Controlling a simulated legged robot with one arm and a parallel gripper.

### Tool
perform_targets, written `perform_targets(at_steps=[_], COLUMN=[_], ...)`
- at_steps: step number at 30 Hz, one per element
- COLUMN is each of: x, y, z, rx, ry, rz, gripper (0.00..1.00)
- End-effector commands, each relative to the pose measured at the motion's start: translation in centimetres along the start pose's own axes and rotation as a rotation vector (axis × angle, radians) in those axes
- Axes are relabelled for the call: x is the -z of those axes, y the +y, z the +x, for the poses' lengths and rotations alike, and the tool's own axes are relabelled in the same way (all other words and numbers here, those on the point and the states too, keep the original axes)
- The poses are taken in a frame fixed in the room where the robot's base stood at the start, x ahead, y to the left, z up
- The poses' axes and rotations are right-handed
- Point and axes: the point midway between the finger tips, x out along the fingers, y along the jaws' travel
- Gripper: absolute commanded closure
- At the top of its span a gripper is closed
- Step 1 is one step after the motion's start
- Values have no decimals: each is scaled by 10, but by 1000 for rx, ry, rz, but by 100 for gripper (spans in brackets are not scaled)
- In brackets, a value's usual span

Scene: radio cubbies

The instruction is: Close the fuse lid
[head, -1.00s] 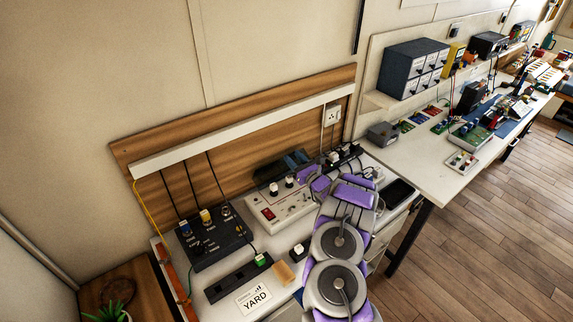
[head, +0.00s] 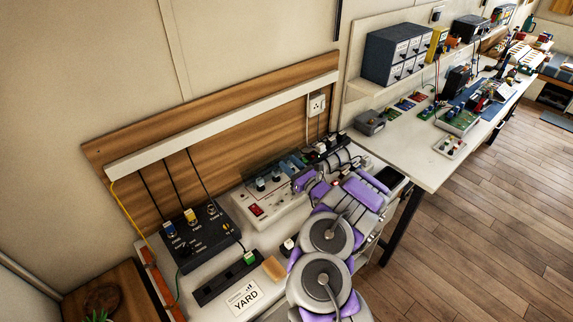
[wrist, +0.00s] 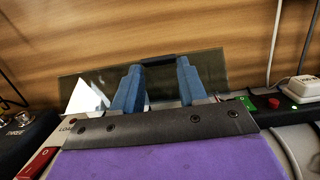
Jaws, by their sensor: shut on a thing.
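The fuse lid is a dark see-through panel standing tilted up at the back of a white unit (head: 285,213), against the wood backboard. In the wrist view the lid (wrist: 213,68) spans behind my blue fingers, with a dark strip along its top edge between the fingertips. My gripper (wrist: 160,68) is shut on that strip; the exact contact is partly hidden by the fingers. In the head view my gripper (head: 291,163) reaches over the right part of the white unit. My purple and grey arm hides the front right of the unit.
A black box with knobs (head: 195,240) stands to the left. A black strip with a green plug (head: 225,277), a tan block (head: 274,268) and a YARD card (head: 243,298) lie in front. Dark plugs (head: 330,145) and a wall socket (head: 317,104) are behind right.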

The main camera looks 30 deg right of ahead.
Motion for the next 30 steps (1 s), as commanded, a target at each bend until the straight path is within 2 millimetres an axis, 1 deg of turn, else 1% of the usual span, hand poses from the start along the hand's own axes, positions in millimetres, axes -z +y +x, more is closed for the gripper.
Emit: perform_targets(at_steps=[1,12,13,18,21,23,26,30], x=[16,17,17,18,17,16,12,2], y=[4,6,6,7,7,7,8,7], z=[-3,-1,-1,0,-4,-10,-25,-57], rx=[-3,-7,-8,-9,-9,-8,-7,-1], ry=[36,38,38,38,39,38,33,18], rz=[6,6,6,7,8,9,9,2], gripper=[100,100,56,40,32,32,32,32])
